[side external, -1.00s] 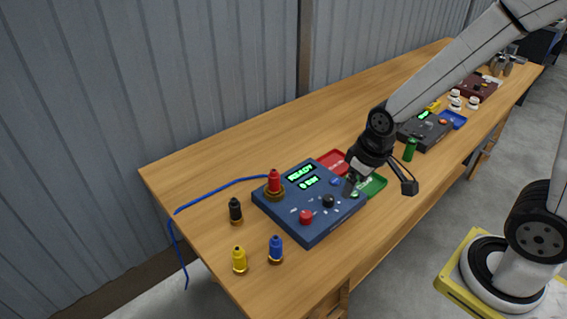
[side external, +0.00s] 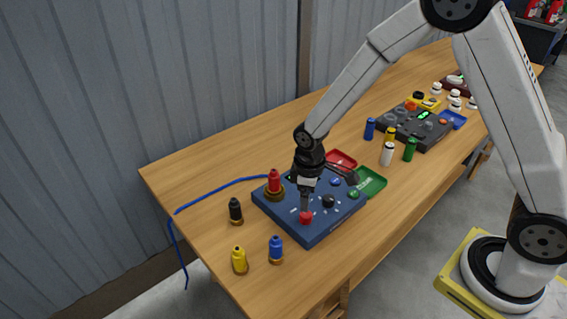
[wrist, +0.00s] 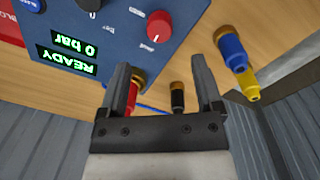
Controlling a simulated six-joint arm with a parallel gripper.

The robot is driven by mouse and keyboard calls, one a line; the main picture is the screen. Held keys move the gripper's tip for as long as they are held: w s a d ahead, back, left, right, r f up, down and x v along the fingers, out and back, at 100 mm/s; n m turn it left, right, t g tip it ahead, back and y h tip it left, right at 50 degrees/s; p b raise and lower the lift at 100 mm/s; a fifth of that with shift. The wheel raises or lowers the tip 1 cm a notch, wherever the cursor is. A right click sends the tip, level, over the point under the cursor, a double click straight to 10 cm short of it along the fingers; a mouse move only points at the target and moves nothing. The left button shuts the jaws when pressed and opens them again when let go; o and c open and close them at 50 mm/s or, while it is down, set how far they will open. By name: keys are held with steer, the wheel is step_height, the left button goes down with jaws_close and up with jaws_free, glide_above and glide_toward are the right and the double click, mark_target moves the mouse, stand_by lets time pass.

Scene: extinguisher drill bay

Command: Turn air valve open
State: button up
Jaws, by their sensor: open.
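The blue control panel (side external: 312,235) lies on the bench, and its green display (side external: 300,174) reads READY and 0 bar. A red round knob (side external: 306,217) sits near its front edge, with a black knob (side external: 328,201) beside it. Their labels are too small to read surely, so I cannot tell which is the air valve. My gripper (side external: 306,208) points down just above the red knob, and whether it touches is unclear. In the wrist view my gripper (wrist: 160,75) is open and empty, with the red knob (wrist: 159,26) beyond its fingertips.
A red bottle (side external: 274,183) stands at the panel's back-left corner. Black (side external: 235,211), yellow (side external: 239,260) and blue (side external: 276,249) bottles stand nearby. A blue hose (side external: 215,189) runs left. Red (side external: 342,159) and green (side external: 372,182) trays lie behind the panel. Another panel stands farther right.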

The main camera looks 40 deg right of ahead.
mark_target(307, 214)
steer(key=shift+f, duration=0.1)
steer(key=shift+w+d+f, duration=0.1)
steer(key=shift+f, duration=1.8)
steer(key=shift+d+f, duration=0.1)
steer(key=shift+f, duration=1.8)
jaws_close()
